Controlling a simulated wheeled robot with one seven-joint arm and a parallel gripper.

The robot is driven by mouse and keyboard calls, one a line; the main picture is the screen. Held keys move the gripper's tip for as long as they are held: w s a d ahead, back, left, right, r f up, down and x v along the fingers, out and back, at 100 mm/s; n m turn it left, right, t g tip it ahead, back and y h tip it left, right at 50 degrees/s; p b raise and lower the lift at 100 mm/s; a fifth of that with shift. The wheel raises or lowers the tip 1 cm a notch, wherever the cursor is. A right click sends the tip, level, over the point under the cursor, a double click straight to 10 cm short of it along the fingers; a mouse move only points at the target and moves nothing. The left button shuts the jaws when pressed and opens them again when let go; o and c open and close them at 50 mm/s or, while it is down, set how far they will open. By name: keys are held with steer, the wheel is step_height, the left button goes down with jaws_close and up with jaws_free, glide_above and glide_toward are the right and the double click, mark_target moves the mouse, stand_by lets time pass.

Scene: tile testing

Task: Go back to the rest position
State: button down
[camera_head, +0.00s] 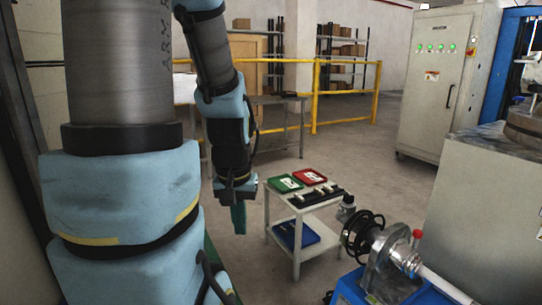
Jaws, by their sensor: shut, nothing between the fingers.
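My arm with light blue covers fills the left of the head view and hangs down towards the middle. My gripper (239,218) is at its lower end, pointing down, and looks shut with nothing held. It is just left of a small white cart (297,258) and looks apart from it. A green tray (284,184) and a red tray (310,177) lie on the cart's top, each with pale pieces in it. The fingertips are small and dark in this view.
A blue bin (296,235) sits on the cart's lower shelf. A grey cabinet (436,82) and yellow railing (345,97) stand behind. The floor between the cart and railing is clear.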

step_height(320, 180, up, 33)
steer(key=p, duration=3.1)
steer(key=shift+f, duration=0.15)
